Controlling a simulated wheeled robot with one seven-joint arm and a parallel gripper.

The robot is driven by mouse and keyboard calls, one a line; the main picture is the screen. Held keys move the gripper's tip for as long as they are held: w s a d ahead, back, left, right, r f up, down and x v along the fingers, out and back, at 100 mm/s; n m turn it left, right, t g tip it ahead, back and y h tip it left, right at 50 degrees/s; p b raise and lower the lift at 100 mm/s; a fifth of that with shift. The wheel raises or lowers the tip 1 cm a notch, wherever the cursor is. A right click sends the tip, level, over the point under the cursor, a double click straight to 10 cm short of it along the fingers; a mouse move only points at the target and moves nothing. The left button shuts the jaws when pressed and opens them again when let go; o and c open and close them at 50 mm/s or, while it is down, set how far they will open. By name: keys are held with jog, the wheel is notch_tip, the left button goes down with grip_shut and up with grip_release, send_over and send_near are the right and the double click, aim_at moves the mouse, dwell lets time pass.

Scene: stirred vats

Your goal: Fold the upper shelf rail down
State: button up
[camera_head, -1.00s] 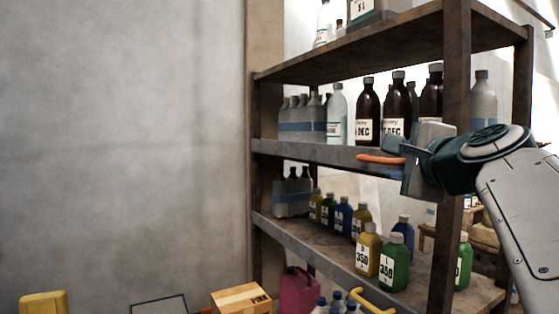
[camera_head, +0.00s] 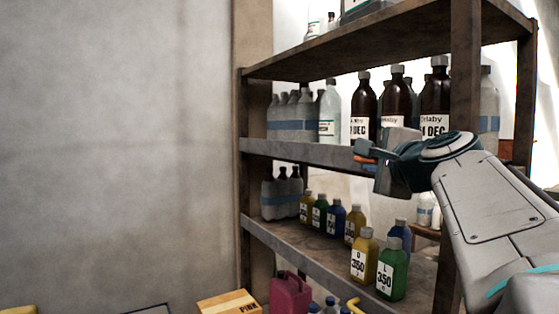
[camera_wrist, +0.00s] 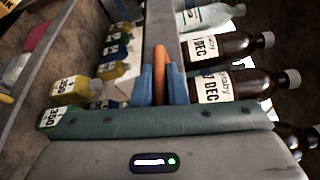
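The upper shelf rail (camera_head: 300,152) is a grey band along the front edge of the middle shelf. Brown and clear bottles stand behind it. Its orange handle (camera_wrist: 160,65) stands out from the rail. In the wrist view the handle lies between the two blue fingers of my gripper (camera_wrist: 161,85), which sit close against both its sides. In the head view my gripper (camera_head: 364,155) is at the rail's right part and hides most of the handle. I cannot tell the rail's exact tilt.
The lower shelf (camera_head: 320,237) holds yellow, green and blue bottles (camera_head: 364,255) below my gripper. A yellow handle (camera_head: 355,305) shows below it. A wooden post (camera_head: 465,100) stands close behind my arm. A pink jug (camera_head: 290,297) and a box (camera_head: 228,303) are lower down.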

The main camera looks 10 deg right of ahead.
jog(key=shift+f, duration=0.1)
grip_shut()
jog(key=shift+a+f+n+b, duration=0.1)
jog(key=shift+f+n+b, duration=0.2)
jog(key=shift+b, duration=0.8)
notch_tip(320, 180, down, 7)
jog(key=n+t+y+b, duration=0.4)
jog(key=n+b, duration=1.5)
jog(key=b, duration=1.1)
jog(key=shift+d+r+n+t+y, duration=0.2)
jog(key=shift+n+t+y, duration=0.2)
jog(key=shift+y, duration=0.6)
